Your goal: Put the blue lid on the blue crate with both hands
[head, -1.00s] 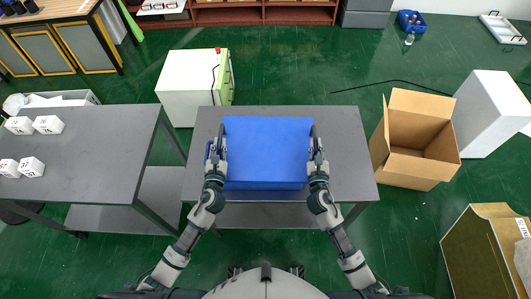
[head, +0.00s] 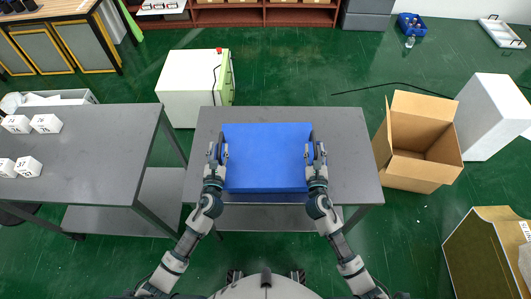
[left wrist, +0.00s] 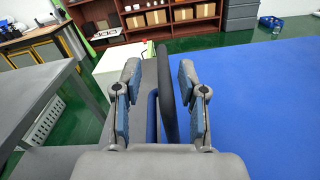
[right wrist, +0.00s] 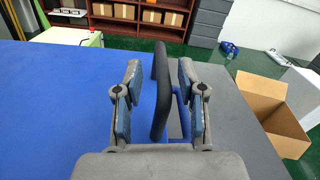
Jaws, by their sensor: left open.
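The blue lid (head: 267,155) is a flat blue panel at the middle of the table, and its surface shows in the left wrist view (left wrist: 265,110) and right wrist view (right wrist: 60,100). The blue crate (head: 266,190) is mostly hidden under it; a darker blue front strip shows below the lid. I cannot tell if the lid is fully seated. My left gripper (head: 217,150) is at the left side, open around a dark upright handle (left wrist: 167,90). My right gripper (head: 315,152) is at the right side, its fingers apart around another dark handle (right wrist: 160,90).
The grey table (head: 345,150) is bare on both sides of the crate. A second grey table (head: 90,140) with several white boxes stands left. A white cabinet (head: 190,85) is behind, and an open cardboard box (head: 415,175) stands right.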

